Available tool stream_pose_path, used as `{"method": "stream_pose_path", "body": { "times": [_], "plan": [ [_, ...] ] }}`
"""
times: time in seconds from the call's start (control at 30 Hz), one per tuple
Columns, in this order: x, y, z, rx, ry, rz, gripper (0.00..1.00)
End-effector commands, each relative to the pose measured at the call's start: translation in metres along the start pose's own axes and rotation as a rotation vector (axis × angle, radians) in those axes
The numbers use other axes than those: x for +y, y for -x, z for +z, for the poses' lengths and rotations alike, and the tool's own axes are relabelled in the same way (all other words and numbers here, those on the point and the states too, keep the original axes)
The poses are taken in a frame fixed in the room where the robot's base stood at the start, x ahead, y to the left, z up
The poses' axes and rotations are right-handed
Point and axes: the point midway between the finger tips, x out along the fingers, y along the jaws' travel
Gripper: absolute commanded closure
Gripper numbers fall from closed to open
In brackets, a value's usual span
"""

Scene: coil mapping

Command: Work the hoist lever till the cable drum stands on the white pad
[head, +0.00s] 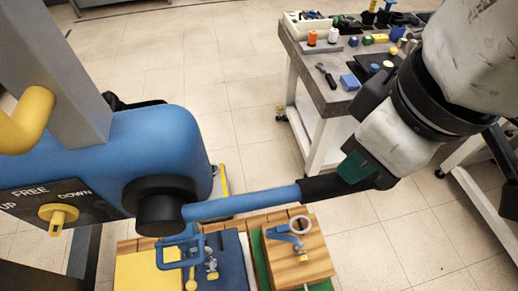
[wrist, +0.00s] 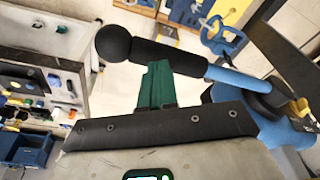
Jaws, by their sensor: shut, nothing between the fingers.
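The blue hoist body (head: 150,140) fills the left of the head view. Its dark plate reads UP, FREE and DOWN and bears a yellow selector knob (head: 58,214); I cannot tell which word it marks. The hoist lever (head: 240,204) runs right from a black hub (head: 160,208) to a black grip (head: 335,184). My gripper (head: 352,168) is shut and empty, its green fingers close against or beside the grip. In the wrist view the fingers (wrist: 156,80) lie beside the ball-ended grip (wrist: 165,52); contact is unclear. I cannot make out the cable drum or white pad.
Wooden blocks (head: 312,258) with metal rings and a blue shackle (head: 182,256) lie below the lever. A grey cart (head: 335,98) with tools and small coloured parts stands at the back right. Tiled floor between hoist and cart is clear.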

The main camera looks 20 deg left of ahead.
Motion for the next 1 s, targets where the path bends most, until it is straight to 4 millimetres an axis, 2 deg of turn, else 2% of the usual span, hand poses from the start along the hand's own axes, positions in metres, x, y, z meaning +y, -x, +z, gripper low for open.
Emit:
{"method": "stream_pose_path", "body": {
  "times": [0.03, 0.27, 0.8, 1.0],
  "plan": [
    [0.001, 0.012, -0.002, -0.001, -0.001, 0.0, 1.0],
    [0.001, 0.018, -0.003, -0.001, -0.001, 0.001, 1.0],
    [-0.014, 0.101, -0.029, 0.001, -0.001, 0.005, 1.0],
    [-0.016, 0.11, -0.032, 0.0, -0.002, 0.002, 1.0]
  ]
}}
